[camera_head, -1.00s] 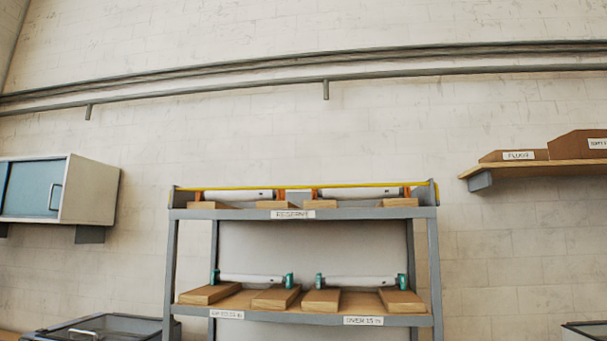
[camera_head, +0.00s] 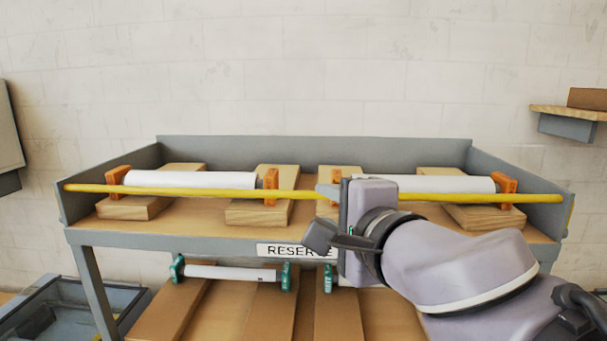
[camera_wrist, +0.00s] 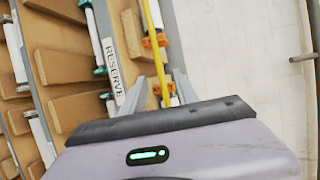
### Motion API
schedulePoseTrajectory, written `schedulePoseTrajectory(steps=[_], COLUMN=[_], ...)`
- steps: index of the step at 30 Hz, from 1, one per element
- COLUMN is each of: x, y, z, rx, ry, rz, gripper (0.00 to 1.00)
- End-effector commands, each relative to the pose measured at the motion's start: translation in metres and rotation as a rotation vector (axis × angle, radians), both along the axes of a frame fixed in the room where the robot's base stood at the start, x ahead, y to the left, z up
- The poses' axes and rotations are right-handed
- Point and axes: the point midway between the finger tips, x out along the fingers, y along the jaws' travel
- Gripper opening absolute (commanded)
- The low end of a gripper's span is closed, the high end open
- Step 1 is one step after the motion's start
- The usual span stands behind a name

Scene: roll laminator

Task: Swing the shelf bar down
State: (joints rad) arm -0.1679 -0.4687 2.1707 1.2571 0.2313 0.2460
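The yellow shelf bar (camera_head: 190,191) spans the front of the top shelf (camera_head: 205,240), level, above the RESERVE label (camera_head: 296,250). It also shows in the wrist view (camera_wrist: 155,40), running lengthwise toward the space between my fingers. My gripper (camera_head: 327,190) is at the middle of the bar, in front of the shelf. In the wrist view the two grey fingers of my gripper (camera_wrist: 160,77) stand apart, one on each side of the bar's line. The gripper body hides the bar's near part, so contact cannot be told.
Two white rolls with orange end holders, a left one (camera_head: 195,180) and a right one (camera_head: 440,184), rest on wooden blocks behind the bar. Green-ended rolls (camera_head: 230,272) lie on the lower shelf. A wall shelf (camera_head: 570,113) is at right. The wall behind is bare.

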Motion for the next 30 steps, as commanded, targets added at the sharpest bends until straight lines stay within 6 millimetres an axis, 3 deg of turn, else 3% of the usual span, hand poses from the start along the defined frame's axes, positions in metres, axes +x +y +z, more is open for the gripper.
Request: schedulePoseTrajectory(steps=[1, 9, 15, 21, 29, 30], x=[0.013, 0.085, 0.123, 0.139, 0.140, 0.140], y=[0.005, 0.033, 0.047, 0.053, 0.054, 0.054], z=[-0.011, -0.024, -0.028, -0.030, -0.030, -0.030], rx=[-0.001, -0.003, -0.003, -0.003, -0.003, -0.003], ry=[0.005, 0.004, 0.003, 0.001, 0.001, 0.001], rz=[0.001, 0.002, 0.002, 0.001, 0.002, 0.002], gripper=[0.36, 0.36, 0.36, 0.36, 0.36, 0.32])
